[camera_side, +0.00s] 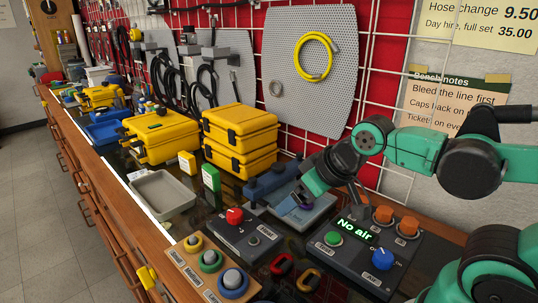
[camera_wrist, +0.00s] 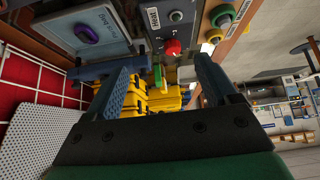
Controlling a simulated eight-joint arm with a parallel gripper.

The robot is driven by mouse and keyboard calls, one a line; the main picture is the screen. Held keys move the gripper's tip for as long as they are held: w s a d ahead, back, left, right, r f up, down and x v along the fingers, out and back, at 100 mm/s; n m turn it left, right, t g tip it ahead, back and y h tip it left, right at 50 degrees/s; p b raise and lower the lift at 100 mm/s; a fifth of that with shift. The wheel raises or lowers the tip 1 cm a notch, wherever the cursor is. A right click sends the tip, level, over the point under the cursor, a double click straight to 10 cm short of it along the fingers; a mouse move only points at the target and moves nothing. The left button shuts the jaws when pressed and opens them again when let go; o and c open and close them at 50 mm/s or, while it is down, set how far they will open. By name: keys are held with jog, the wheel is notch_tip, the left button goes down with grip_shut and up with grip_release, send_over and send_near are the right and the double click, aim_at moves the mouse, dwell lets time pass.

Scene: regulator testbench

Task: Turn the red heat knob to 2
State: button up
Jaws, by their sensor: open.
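The red heat knob (camera_side: 234,215) sits on top of a dark control box (camera_side: 228,238); its pointer and scale marks are too small to read. In the wrist view the red knob (camera_wrist: 172,47) shows beyond the fingertips, between the two fingers as seen. My gripper (camera_side: 290,202) is to the right of the knob in the side view, over a pale blue-grey tray, apart from the knob. In the wrist view my gripper (camera_wrist: 162,65) has its fingers wide apart with nothing between them.
A box with a lit "No air" display (camera_side: 357,228) and a blue knob (camera_side: 383,258) stands at right. Ringed round knobs (camera_side: 210,260) line the front. Yellow cases (camera_side: 240,135) and an empty grey tray (camera_side: 160,195) stand left. A purple round part (camera_wrist: 86,33) lies in the pale tray.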

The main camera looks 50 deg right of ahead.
jog(key=n+g, duration=0.7)
jog(key=n, duration=1.1)
send_over(234, 212)
jog(key=f, duration=0.4)
jog(key=shift+s+f, duration=0.2)
jog(key=shift+f, duration=0.2)
jog(key=shift+w+f+n, duration=0.15)
jog(key=shift+f+n, duration=0.15)
jog(key=shift+f, duration=0.35)
notch_tip(234, 212, down, 5)
jog(key=shift+r, duration=0.1)
